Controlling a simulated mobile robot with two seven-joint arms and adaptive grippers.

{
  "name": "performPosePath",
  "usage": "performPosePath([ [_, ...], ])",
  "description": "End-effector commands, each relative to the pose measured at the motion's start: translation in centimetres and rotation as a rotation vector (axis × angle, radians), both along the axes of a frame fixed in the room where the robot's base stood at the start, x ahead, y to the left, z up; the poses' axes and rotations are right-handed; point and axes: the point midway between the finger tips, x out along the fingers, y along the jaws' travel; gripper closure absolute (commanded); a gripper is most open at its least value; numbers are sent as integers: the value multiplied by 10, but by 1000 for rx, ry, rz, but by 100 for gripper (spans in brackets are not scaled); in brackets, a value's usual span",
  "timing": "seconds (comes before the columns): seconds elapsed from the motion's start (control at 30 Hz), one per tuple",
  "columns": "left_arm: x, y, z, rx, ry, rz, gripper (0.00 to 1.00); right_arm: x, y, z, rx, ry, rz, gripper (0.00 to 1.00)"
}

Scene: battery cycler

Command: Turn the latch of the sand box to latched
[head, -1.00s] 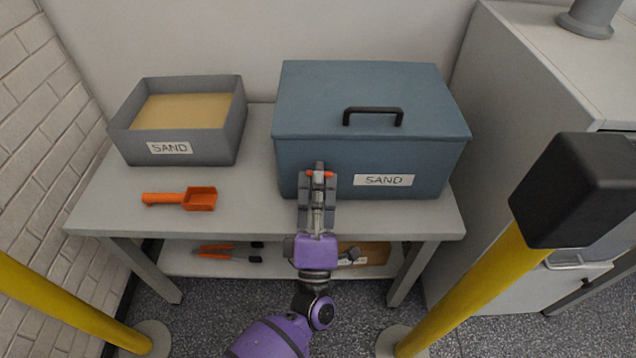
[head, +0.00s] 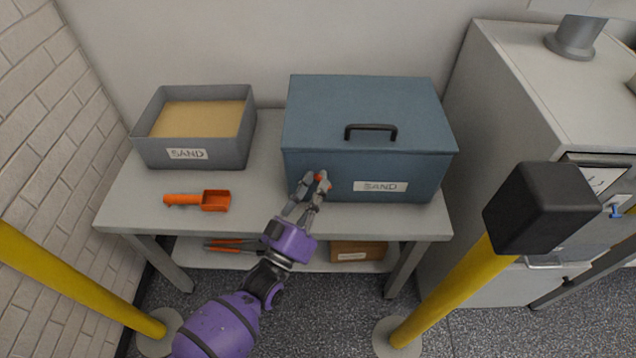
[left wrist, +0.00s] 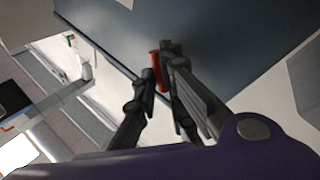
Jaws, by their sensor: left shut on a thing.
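The blue-grey sand box (head: 320,168) stands closed on the bench, with a black handle on its lid and a SAND label on its front. My left gripper (head: 314,182) is at the left part of the box's front, shut on the latch (head: 320,181), an orange piece mostly hidden by the fingers. The left wrist view shows the orange latch (left wrist: 156,72) between the fingertips, against the dark box front (left wrist: 210,35). The gripper is tilted, with its arm coming from the lower left. The latch's exact angle is hard to tell. My right gripper is not in view.
An open grey tray of sand (head: 196,158) and an orange scoop (head: 214,200) are on the bench (head: 150,222) at left. Yellow posts (head: 75,282) stand in front at left and right, the right one with a black top (head: 540,208). A grey cabinet stands at right.

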Motion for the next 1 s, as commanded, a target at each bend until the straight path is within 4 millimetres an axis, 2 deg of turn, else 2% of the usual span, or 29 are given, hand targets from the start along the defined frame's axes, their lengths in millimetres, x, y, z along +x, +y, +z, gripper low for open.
performPosePath([
  [0.03, 1, 1, 7, 48, -2, 0, 100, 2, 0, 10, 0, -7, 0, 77],
  [0.3, 1, 2, 12, 296, -5, 0, 100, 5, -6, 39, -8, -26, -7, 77],
  [0.6, 1, 1, 13, 512, -4, 2, 100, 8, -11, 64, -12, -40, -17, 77],
  [1.0, 0, 1, 10, 638, -2, 1, 100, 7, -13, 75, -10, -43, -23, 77],
])
